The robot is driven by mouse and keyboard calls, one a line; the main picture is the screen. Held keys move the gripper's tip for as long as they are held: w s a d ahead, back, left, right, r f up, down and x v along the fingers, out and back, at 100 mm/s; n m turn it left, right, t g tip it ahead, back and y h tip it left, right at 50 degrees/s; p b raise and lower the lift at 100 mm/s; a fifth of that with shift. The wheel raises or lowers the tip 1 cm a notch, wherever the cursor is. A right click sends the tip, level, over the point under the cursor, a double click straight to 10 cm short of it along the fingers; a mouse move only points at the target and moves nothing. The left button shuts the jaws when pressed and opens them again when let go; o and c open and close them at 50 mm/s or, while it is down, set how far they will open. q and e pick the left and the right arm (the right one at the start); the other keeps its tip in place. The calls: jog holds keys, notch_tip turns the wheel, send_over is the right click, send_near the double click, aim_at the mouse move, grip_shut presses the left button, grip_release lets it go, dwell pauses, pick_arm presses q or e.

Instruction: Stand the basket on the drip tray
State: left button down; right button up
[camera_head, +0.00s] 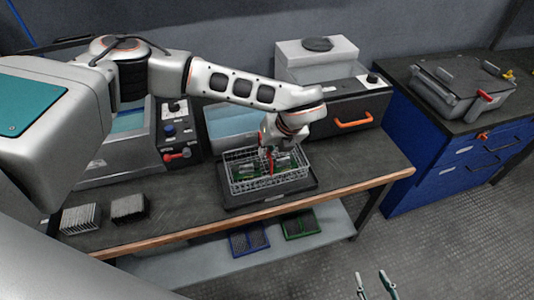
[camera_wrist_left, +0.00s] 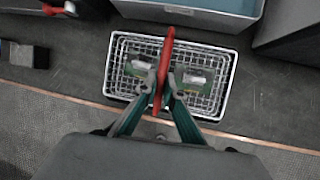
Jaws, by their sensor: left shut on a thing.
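The wire basket (camera_head: 238,184) holds green boards with pale parts. A red handle rises across its middle; in the left wrist view the handle (camera_wrist_left: 167,50) runs between my fingers. My left gripper (camera_head: 270,152) is shut on this handle, and its fingers show in the left wrist view (camera_wrist_left: 161,82). The dark drip tray (camera_head: 272,201) lies directly beneath the basket near the bench's front edge. The basket is level and within the tray's outline; I cannot tell whether its bottom touches the tray. My right gripper (camera_head: 374,283) is open and empty, low over the floor.
Behind the basket is a bath with bluish liquid (camera_head: 232,121). A dark box with an orange handle (camera_head: 353,122) stands right of it. Two finned blocks (camera_head: 128,207) sit at the bench's left. Blue and green trays (camera_head: 249,239) lie on the lower shelf. Bare bench lies right of the tray.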

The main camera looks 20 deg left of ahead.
pick_arm(q)
notch_tip(320, 180, down, 2)
jog(key=shift+f, duration=0.1)
jog(key=shift+f, duration=0.1)
jog(key=c, duration=2.2)
grip_release()
jog(key=shift+o, duration=0.2)
jog(key=shift+d+r, duration=0.1)
jog(key=shift+r, duration=0.25)
jog(key=b+v, duration=0.1)
jog(key=v, duration=1)
jog(key=shift+s+r, duration=0.2)
jog(key=shift+r, duration=0.05)
